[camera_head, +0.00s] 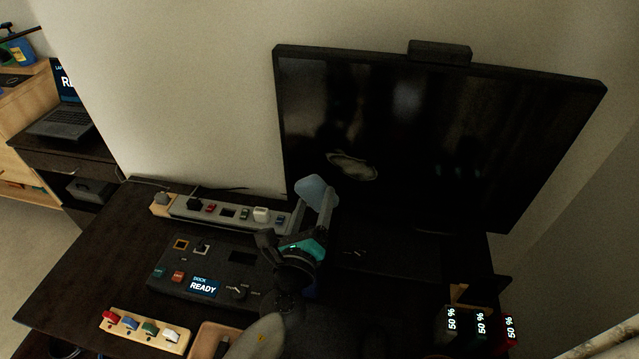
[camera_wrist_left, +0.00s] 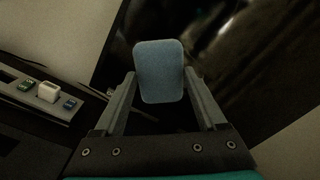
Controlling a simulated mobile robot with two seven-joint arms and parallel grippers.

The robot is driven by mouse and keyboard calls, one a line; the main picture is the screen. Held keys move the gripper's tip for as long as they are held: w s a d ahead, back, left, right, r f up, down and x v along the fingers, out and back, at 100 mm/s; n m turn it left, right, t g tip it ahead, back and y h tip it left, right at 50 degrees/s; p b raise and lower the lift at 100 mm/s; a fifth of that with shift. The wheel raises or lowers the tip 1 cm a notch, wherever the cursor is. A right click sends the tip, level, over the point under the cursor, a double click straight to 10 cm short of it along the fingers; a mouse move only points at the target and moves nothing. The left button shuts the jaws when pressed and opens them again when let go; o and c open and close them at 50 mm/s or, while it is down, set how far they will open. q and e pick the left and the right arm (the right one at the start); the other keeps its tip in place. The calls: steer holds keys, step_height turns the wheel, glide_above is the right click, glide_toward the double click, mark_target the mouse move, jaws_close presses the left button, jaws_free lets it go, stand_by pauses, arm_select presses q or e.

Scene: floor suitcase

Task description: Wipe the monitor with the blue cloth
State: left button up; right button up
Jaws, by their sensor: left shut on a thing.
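The monitor (camera_head: 440,140) is a large black screen at the back of the desk, with a pale smudge (camera_head: 352,167) on its lower left part. The blue cloth (camera_head: 312,187) is a small rounded pad held by my left gripper (camera_head: 318,205), in front of the screen's lower left corner. In the left wrist view the blue cloth (camera_wrist_left: 159,72) sits between the two fingertips of my left gripper (camera_wrist_left: 160,84). The dark screen (camera_wrist_left: 230,60) fills the area behind it. I cannot tell whether the cloth touches the screen. My right gripper is not in view.
A grey strip with coloured plugs (camera_head: 225,210) and a dark dock panel (camera_head: 205,270) lie left of my left gripper. A wooden block with coloured switches (camera_head: 145,332) is at the front. Small boxes showing percentages (camera_head: 480,325) stand at the right. A laptop (camera_head: 65,115) is far left.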

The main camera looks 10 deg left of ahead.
arm_select(q)
steer(key=shift+w, duration=0.15)
steer(key=shift+w+r, duration=0.15)
steer(key=shift+w, duration=2.65)
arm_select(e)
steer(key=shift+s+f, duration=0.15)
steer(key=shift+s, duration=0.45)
arm_select(q)
steer(key=shift+w+b, duration=0.3)
steer(key=shift+w, duration=0.7)
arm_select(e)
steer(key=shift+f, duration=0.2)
arm_select(q)
steer(key=shift+d, duration=0.1)
